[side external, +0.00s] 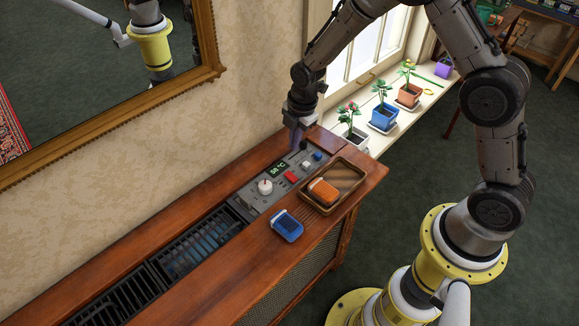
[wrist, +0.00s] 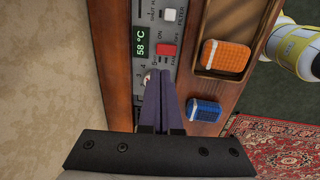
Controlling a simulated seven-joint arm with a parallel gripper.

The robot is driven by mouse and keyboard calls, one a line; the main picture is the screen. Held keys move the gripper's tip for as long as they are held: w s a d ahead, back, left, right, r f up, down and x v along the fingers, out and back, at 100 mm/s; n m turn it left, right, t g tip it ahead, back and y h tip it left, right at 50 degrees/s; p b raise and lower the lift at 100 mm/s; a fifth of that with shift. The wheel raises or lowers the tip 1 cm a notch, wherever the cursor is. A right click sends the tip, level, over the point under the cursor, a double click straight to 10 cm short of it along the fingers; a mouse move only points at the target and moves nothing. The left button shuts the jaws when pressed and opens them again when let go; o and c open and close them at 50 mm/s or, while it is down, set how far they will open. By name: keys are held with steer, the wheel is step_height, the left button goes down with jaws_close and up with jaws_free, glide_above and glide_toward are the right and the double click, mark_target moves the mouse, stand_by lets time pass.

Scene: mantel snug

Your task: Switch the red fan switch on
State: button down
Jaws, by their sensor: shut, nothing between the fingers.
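The red fan switch (side external: 291,177) is on the grey control panel (side external: 250,198) set in the wooden cabinet top. In the wrist view the red switch (wrist: 165,50) shows next to an "ON" label; I cannot tell its position for sure. My gripper (side external: 297,146) is shut and empty, pointing down over the panel's far end in the side view. In the wrist view its purple fingers (wrist: 157,76) appear just below the red switch and partly cover the panel. I cannot tell whether they touch anything.
A green 58 °C display (side external: 278,170), a white knob (side external: 265,187) and a blue switch (side external: 318,155) share the panel. A tray (side external: 355,178) with an orange object (side external: 323,191) and a blue object (side external: 287,225) sit nearby. Potted plants line the windowsill (side external: 425,98).

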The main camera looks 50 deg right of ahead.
mark_target(289, 173)
steer(key=f, duration=0.4)
steer(key=w+f, duration=0.1)
steer(key=f, duration=0.6)
steer(key=shift+w+f, duration=0.3)
steer(key=shift+w, duration=0.1)
steer(key=shift+w+f, duration=0.2)
steer(key=shift+f, duration=0.1)
steer(key=shift+s, duration=0.25)
steer(key=shift+s+r, duration=0.1)
steer(key=shift+s, duration=0.65)
steer(key=shift+w+r, duration=0.1)
steer(key=shift+r, duration=0.1)
